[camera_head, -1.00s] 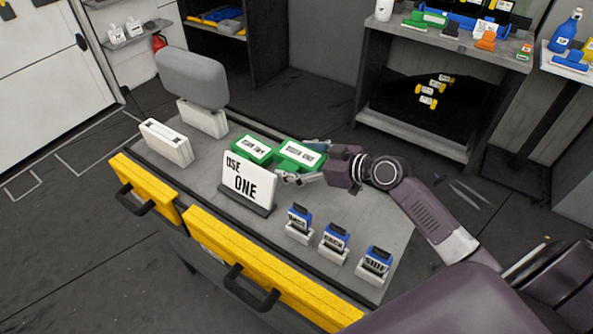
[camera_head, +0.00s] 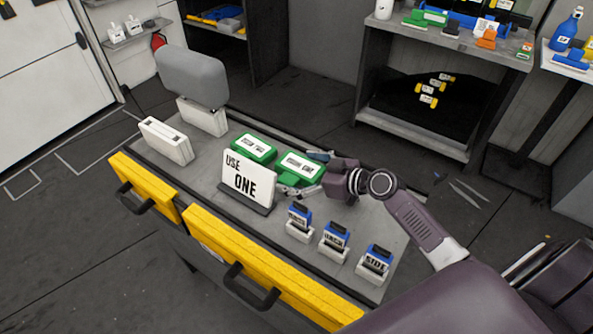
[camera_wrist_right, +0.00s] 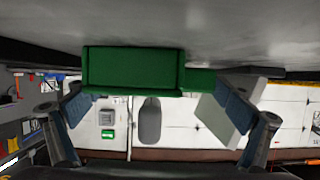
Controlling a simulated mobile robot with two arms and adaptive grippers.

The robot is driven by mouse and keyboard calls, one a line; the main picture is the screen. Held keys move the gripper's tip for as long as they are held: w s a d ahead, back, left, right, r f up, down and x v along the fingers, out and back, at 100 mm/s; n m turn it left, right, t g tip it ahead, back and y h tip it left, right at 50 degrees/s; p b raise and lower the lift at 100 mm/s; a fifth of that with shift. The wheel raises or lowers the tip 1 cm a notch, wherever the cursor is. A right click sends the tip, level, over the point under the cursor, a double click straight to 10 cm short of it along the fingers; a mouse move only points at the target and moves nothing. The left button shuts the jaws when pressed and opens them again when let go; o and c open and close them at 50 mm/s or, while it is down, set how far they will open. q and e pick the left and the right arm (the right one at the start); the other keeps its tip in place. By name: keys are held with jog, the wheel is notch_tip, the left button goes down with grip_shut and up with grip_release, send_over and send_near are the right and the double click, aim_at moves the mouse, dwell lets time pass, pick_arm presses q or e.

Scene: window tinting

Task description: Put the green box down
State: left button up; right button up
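Two green boxes with white labels are on the grey table top, behind the "USE ONE" sign (camera_head: 248,180). The right green box (camera_head: 300,165) sits beside the left green box (camera_head: 254,147). My right gripper (camera_head: 308,174) is at the right end of the right box, low over the table, its fingers spread. That box rests against the table surface. My left gripper is not in view.
Several blue-topped items (camera_head: 336,238) stand in white holders along the front right of the table. A white case (camera_head: 166,142) and a grey headrest-like pad (camera_head: 192,77) stand at the left.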

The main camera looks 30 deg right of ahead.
jog(key=shift+r, duration=0.15)
jog(key=shift+s+d, duration=0.1)
jog(key=b+v, duration=0.2)
jog(key=v, duration=0.8)
jog(key=shift+s, duration=0.15)
jog(key=shift+b+v, duration=0.3)
jog(key=shift+v, duration=0.45)
jog(key=shift+r, duration=0.15)
